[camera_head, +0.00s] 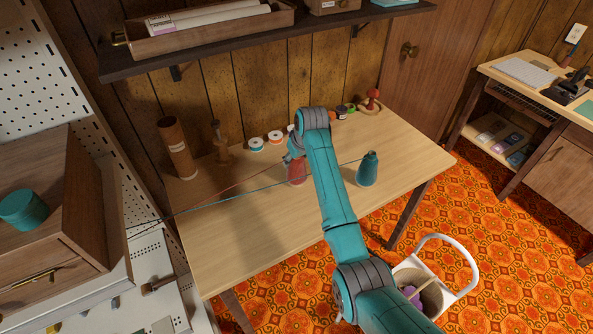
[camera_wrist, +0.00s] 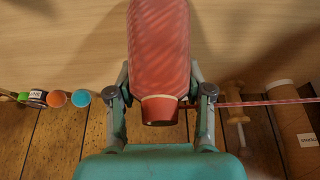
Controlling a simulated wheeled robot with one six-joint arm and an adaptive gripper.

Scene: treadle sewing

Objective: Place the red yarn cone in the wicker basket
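The red yarn cone (camera_head: 297,174) is at the middle of the wooden table, partly behind my arm. In the wrist view it fills the upper middle (camera_wrist: 160,45), its narrow end toward the bottom of the picture. My gripper (camera_wrist: 160,78) has one finger against each side of the cone, with no clear gap, and looks shut on it. The cone's base is cut off in the wrist view, so I cannot tell whether it touches the table. The wicker basket (camera_head: 433,299) is low at the right, partly behind my arm, with something purple and a stick inside.
A teal yarn cone (camera_head: 367,170) stands on the table (camera_head: 240,240) to the right of my arm. Small spools (camera_head: 256,145), a brown tube (camera_head: 177,148) and a wooden stand line the back. A white curved frame (camera_head: 462,250) rises around the basket. A shelf (camera_head: 260,38) hangs above.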

